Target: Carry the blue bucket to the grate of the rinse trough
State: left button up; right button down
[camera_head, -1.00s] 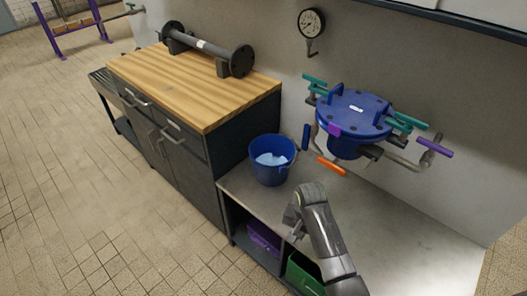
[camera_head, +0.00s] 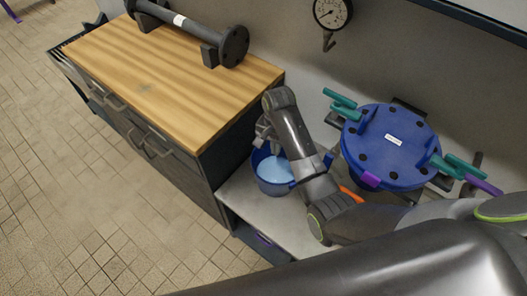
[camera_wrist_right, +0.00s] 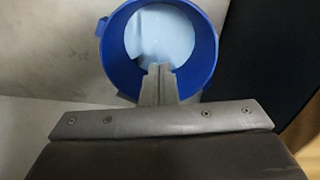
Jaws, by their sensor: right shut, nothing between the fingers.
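The blue bucket (camera_head: 274,187) stands upright on the grey counter against the side of the wooden-topped cabinet, with a pale blue content inside. My right gripper (camera_head: 264,138) is above the bucket's far-left side in the head view, and my arm hides part of the rim. In the right wrist view the shut, empty fingers (camera_wrist_right: 158,78) overlap the near rim of the bucket (camera_wrist_right: 112,45); I cannot tell whether they touch it. A dark slatted edge (camera_head: 70,62), possibly the trough grate, shows beyond the cabinet's left end. My left gripper is not in view.
The wooden-topped cabinet (camera_head: 165,75) stands higher than the counter (camera_head: 245,205) and carries a dark flanged pipe (camera_head: 190,25). A blue flanged vessel (camera_head: 392,150) with teal handles is right of my forearm. Tiled floor (camera_head: 60,200) is open at left.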

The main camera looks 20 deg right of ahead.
jog(key=s+a+f+p, duration=0.1)
jog(key=s+f, duration=0.3)
jog(key=f, duration=0.5)
jog(key=shift+a, duration=0.85)
jog(key=shift+f, duration=0.15)
jog(key=shift+s, duration=0.1)
